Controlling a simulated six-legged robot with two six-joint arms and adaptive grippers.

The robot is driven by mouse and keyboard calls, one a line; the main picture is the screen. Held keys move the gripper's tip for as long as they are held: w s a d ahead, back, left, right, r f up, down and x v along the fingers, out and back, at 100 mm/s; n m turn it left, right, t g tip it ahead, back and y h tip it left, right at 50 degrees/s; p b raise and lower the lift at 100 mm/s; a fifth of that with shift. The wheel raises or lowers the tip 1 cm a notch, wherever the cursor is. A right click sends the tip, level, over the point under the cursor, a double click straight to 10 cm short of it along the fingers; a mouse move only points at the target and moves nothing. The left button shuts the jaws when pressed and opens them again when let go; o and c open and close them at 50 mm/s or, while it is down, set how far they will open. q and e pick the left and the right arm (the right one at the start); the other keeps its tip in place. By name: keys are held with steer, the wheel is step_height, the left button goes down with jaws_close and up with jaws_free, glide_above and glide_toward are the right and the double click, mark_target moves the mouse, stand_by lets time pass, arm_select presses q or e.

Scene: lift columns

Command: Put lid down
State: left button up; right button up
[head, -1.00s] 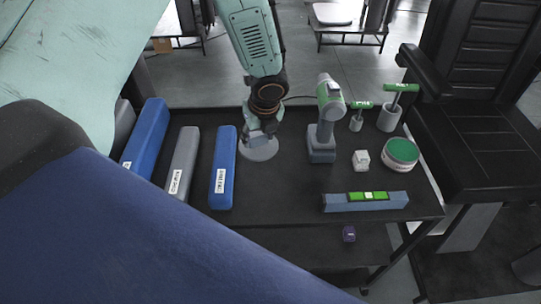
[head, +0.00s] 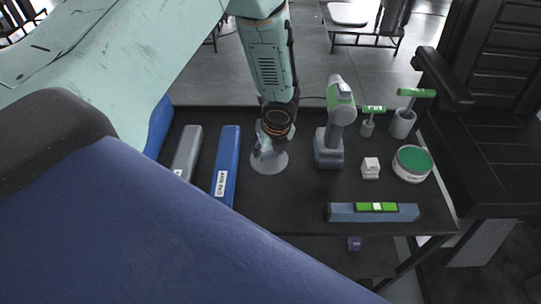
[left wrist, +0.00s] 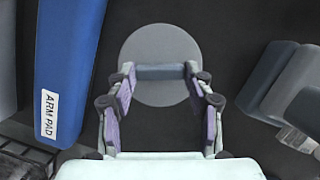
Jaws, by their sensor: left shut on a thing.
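The lid (head: 268,164) is a flat grey disc with a grey bar handle across its top. My left gripper (head: 264,146) comes down from above and is shut on that handle. In the left wrist view the lid (left wrist: 158,40) shows round below the fingers. The handle bar spans the gap between the fingertips of the left gripper (left wrist: 160,72). The lid looks level and is at or close above the dark table top (head: 290,205); I cannot tell whether it touches. My right gripper is not in view.
A blue arm pad (head: 225,165) lies left of the lid, with a grey pad (head: 187,152) beyond it. A drill (head: 333,130) stands close on the right. Farther right are a green-topped tub (head: 412,162), a small white block (head: 371,168) and a level (head: 375,212). Table in front is clear.

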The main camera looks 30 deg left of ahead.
arm_select(q)
steer(key=shift+d+x, duration=0.15)
steer(key=shift+x, duration=0.45)
steer(key=shift+d+x, duration=0.15)
steer(key=shift+x, duration=0.5)
steer(key=shift+d, duration=0.1)
steer(key=shift+s+d+r, duration=0.1)
steer(key=shift+s+r, duration=0.05)
steer(key=shift+f+b, duration=0.25)
steer(key=shift+b, duration=0.05)
steer(key=o, duration=0.7)
steer(key=shift+o, duration=1.1)
steer(key=shift+f, duration=0.1)
steer(key=shift+o, duration=1.2)
